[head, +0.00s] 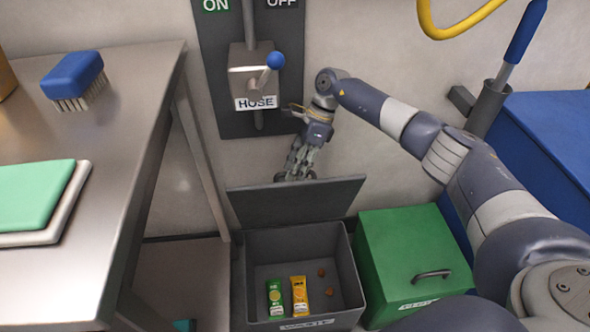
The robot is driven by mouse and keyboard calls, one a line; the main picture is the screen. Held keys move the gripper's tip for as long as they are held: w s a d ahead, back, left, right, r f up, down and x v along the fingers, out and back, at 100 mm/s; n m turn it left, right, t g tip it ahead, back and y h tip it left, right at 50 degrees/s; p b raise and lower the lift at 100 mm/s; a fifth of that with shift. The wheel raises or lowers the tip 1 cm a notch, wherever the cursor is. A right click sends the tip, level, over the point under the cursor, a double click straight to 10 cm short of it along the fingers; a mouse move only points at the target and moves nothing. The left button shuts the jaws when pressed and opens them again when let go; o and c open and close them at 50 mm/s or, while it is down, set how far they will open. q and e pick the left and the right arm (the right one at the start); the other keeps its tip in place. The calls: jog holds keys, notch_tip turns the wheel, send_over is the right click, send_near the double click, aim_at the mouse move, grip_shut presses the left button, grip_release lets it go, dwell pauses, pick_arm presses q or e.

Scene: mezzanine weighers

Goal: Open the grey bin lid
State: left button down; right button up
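The grey bin (345,264) stands on the floor at the bottom middle of the head view. Its grey lid (297,203) is raised at the back, so the inside shows. A green packet (275,298), a yellow packet (299,295) and small brown bits lie in the bin. My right gripper (294,177) hangs just behind the top edge of the raised lid, pointing down. The lid hides part of its fingertips, and I cannot tell whether they touch the lid or how far apart they are. My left gripper is out of view.
A green bin (405,243) with a closed lid and handle stands right of the grey bin. A steel table (120,120) with a blue brush (74,78) and a green pad (35,193) is on the left. A hose valve panel (225,90) with a blue-knobbed lever is on the wall.

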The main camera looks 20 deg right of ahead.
jog(key=s+v, duration=0.1)
jog(key=v, duration=1)
jog(key=shift+w, duration=0.5)
